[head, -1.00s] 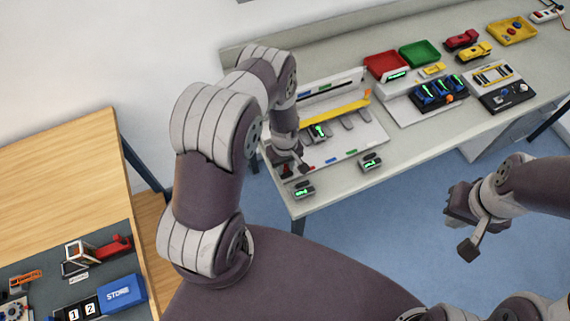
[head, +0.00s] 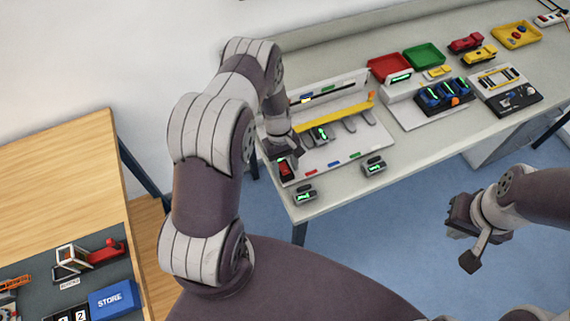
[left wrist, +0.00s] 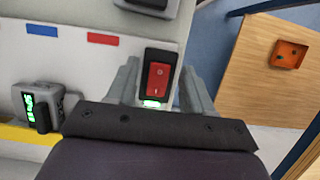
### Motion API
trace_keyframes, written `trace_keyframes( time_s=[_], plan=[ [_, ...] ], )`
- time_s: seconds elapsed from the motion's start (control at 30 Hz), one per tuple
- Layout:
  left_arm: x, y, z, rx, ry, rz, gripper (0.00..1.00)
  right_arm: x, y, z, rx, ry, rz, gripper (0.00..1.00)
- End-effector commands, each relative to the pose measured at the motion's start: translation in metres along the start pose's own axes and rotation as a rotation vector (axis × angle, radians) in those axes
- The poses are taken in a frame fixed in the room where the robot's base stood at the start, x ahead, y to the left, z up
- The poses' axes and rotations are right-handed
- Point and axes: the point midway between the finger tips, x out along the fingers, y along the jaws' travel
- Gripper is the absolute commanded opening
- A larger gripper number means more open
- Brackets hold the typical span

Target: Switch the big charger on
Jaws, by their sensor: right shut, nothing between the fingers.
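The big charger is the white board (head: 330,152) with a yellow bar (head: 335,117) at the bench's left end. Its red rocker switch (head: 285,168) sits in a black frame at the near left corner. In the left wrist view the switch (left wrist: 159,79) is close, with a lit green strip (left wrist: 152,104) beside it. My left gripper (head: 281,157) is over that corner. It is open, with one finger on each side of the switch; contact is not clear. My right gripper (head: 458,225) is shut and empty, out over the floor.
A grey device with a green display (head: 320,133) stands on the charger. Two similar ones (head: 305,195) (head: 375,166) lie near the bench's front edge. A smaller charger with blue devices (head: 440,97) and trays stand to the right. A wooden table (head: 60,170) is at left.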

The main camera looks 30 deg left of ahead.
Motion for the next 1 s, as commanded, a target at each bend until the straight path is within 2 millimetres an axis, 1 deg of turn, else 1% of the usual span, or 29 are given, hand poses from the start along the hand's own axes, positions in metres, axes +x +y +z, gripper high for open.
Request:
trace_keyframes(
  time_s=[0.07,0.17,0.4,0.5,0.6,0.73,1.0],
  plan=[
    [-0.003,0.0,-0.001,0.0,0.001,0.001,0.51,0.002,0.0,0.0,0.0,0.0,0.0,0.0],
    [-0.017,0.001,-0.002,-0.001,0.003,0.003,0.51,0.009,0.0,0.001,0.0,0.0,0.0,0.0],
    [-0.081,0.001,-0.002,0.0,0.005,0.004,0.51,0.029,0.0,0.004,0.0,0.0,0.0,0.0],
    [-0.103,0.0,-0.002,0.0,0.003,0.002,0.51,0.035,0.0,0.004,0.0,0.0,0.0,0.0],
    [-0.118,0.0,-0.001,-0.001,0.002,0.002,0.51,0.037,0.0,0.004,0.0,0.0,0.0,0.0],
    [-0.126,0.0,0.0,0.0,0.0,0.0,0.51,0.037,0.0,0.004,0.0,0.0,0.0,0.0],
    [-0.127,0.0,0.0,0.0,0.0,0.0,0.51,0.037,0.0,0.004,0.0,0.0,0.0,0.0]
  ],
)
